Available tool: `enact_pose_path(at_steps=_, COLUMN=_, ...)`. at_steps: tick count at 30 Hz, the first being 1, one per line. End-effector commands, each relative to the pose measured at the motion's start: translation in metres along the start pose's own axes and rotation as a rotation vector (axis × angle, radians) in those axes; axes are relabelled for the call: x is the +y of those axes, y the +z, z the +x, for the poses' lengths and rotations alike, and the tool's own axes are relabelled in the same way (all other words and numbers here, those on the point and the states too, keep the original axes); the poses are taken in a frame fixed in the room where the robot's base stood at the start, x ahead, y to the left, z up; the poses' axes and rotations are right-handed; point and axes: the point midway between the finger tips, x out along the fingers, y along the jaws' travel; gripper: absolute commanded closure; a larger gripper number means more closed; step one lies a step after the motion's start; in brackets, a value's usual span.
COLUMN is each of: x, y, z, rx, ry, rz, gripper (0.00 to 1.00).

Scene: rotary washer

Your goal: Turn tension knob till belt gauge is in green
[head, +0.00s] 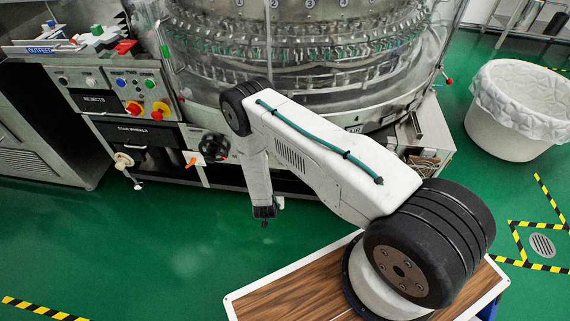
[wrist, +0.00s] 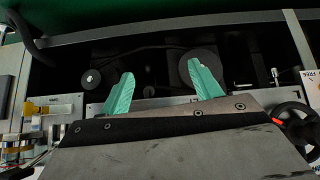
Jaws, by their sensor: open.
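My gripper (wrist: 162,72) is open and empty, its two teal fingers spread wide in the wrist view. In the head view my gripper (head: 265,218) hangs low in front of the washer's base, pointing down. A black handwheel-shaped knob (head: 214,147) sits on the washer's front, left of my arm; it also shows at the right edge of the wrist view (wrist: 296,124), apart from the fingers. I cannot tell for sure that it is the tension knob. Beyond the fingers, a dark recess holds a grey disc (wrist: 198,68) and a small round part (wrist: 92,78). I cannot make out the belt gauge or its green zone.
A control panel with a red knob (head: 133,108) stands left of the handwheel. A lined white bin (head: 508,112) stands at right. Green floor in front is clear.

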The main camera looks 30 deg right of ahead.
Motion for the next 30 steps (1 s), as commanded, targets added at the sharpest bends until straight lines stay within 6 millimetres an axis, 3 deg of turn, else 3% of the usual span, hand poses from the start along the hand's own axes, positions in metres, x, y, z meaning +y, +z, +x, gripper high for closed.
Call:
enact_pose_path(at_steps=2, x=0.020, y=0.010, z=0.017, rx=0.142, ry=0.047, rz=0.012, gripper=0.36)
enact_pose_path(at_steps=5, x=0.036, y=-0.003, z=0.023, rx=0.346, ry=0.095, rz=0.033, gripper=0.36)
enact_pose_path(at_steps=9, x=0.038, y=-0.054, z=0.009, rx=0.621, ry=0.139, rz=0.076, gripper=0.36)
enact_pose_path(at_steps=13, x=0.039, y=-0.084, z=-0.012, rx=0.794, ry=0.167, rz=0.091, gripper=0.36)
enact_pose_path(at_steps=19, x=0.042, y=-0.101, z=-0.022, rx=0.880, ry=0.177, rz=0.088, gripper=0.36)
enact_pose_path(at_steps=30, x=0.053, y=-0.143, z=0.013, rx=0.878, ry=0.177, rz=0.089, gripper=0.36)
